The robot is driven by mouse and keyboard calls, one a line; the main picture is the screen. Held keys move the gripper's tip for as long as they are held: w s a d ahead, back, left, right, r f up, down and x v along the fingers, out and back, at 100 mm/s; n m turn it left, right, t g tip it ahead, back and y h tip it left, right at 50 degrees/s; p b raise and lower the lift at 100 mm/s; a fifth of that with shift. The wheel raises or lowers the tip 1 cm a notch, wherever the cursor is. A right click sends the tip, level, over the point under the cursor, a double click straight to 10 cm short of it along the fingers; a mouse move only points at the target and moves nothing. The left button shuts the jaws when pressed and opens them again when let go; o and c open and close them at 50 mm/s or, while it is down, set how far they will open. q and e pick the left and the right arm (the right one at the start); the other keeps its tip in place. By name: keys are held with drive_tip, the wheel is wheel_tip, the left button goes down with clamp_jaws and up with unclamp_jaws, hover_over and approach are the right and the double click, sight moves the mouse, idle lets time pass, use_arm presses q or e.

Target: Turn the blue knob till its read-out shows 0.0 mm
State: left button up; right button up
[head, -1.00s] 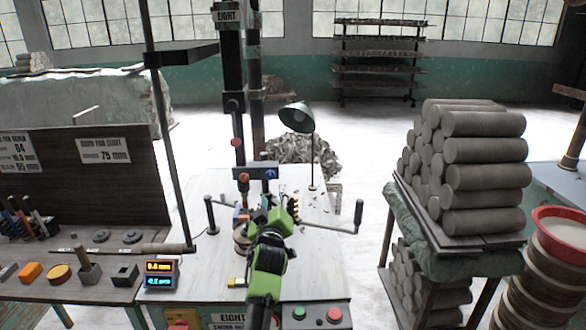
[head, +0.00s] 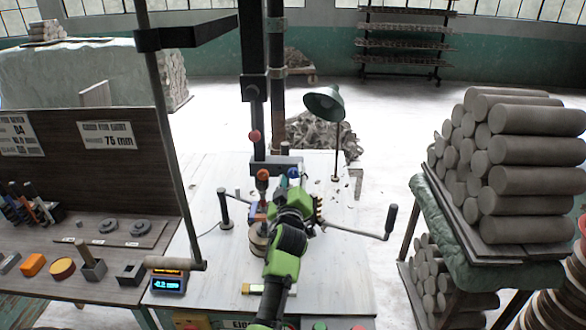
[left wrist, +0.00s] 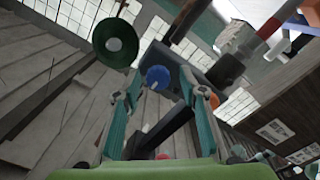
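The blue knob (left wrist: 157,78) shows in the left wrist view on a dark block, between and beyond my left gripper's teal fingertips (left wrist: 160,86). A gap shows on both sides of the knob. In the head view the knob (head: 293,173) is a small blue spot just above my left gripper (head: 297,188), partly hidden by it. The read-out box (head: 168,284) stands at the left edge of the white bench. Its lower blue line seems to read -0.2 mm; its upper orange line is mostly covered by a rod. My right gripper is not in view.
An orange knob (head: 262,174) stands left of the blue one on the same machine. A green lamp (head: 324,103) stands behind, and a crank handle (head: 390,220) sticks out to the right. Stacked clay logs (head: 520,150) stand far right. The bench front is mostly clear.

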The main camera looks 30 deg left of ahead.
use_arm(q)
drive_tip(key=shift+w, duration=0.25)
drive_tip(key=shift+s+r, duration=0.1)
drive_tip(key=shift+r, duration=0.05)
drive_tip(key=shift+c, duration=1)
drive_tip(key=shift+s, duration=0.1)
clamp_jaws()
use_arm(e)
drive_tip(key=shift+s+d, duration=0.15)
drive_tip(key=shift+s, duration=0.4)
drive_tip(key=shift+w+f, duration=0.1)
